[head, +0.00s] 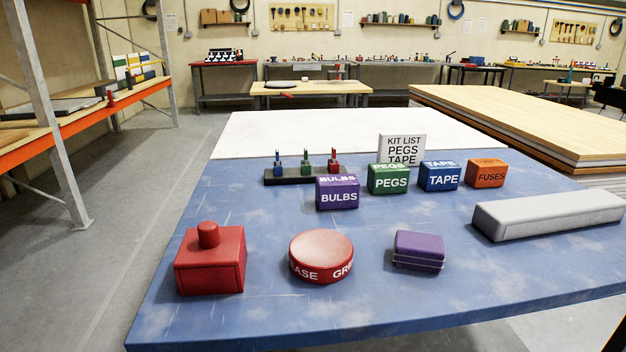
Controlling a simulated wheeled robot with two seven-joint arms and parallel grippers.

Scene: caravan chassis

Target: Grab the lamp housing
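No item carries a lamp housing label. The long light-grey block (550,213) lying at the right of the blue tabletop may be it; I cannot tell for sure. A red box with a round knob on top (209,262) sits at the front left. A round red tin marked GREASE (321,256) stands at the front middle, with a small purple case (418,251) to its right. Neither of my grippers shows in the head view.
Behind them stand the BULBS box (338,193), PEGS box (388,180), TAPE box (439,177) and FUSES box (486,174). A kit list sign (402,148) and a dark rack with three small pieces (296,177) are further back. The front left tabletop (270,320) is clear.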

